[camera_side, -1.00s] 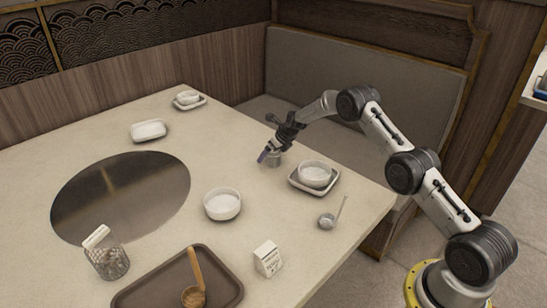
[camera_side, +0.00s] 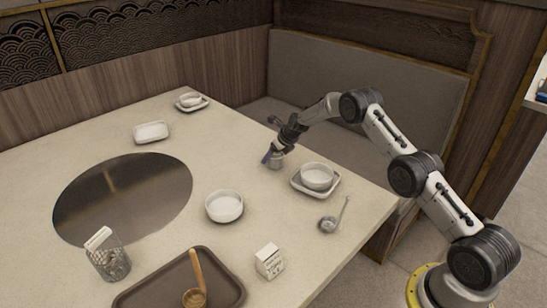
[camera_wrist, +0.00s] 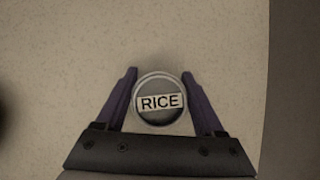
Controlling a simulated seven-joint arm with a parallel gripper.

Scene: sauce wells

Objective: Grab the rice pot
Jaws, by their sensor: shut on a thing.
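The rice pot (camera_wrist: 159,114) is a small round metal pot with a label reading RICE on its top. In the wrist view it sits between the two purple fingers of my gripper (camera_wrist: 160,98), which is shut on its sides. In the side view the pot (camera_side: 276,161) is a small grey cylinder under my gripper (camera_side: 272,155), near the table's far right edge. The fingers partly hide it there. I cannot tell whether its base touches the table.
A white bowl on a square dish (camera_side: 300,186) stands close to the right of the pot. A small ladle (camera_side: 329,224), another white bowl (camera_side: 224,207) and a white carton (camera_side: 269,261) are nearer. A dark round plate (camera_side: 120,200) is set in the table (camera_side: 215,150) to the left.

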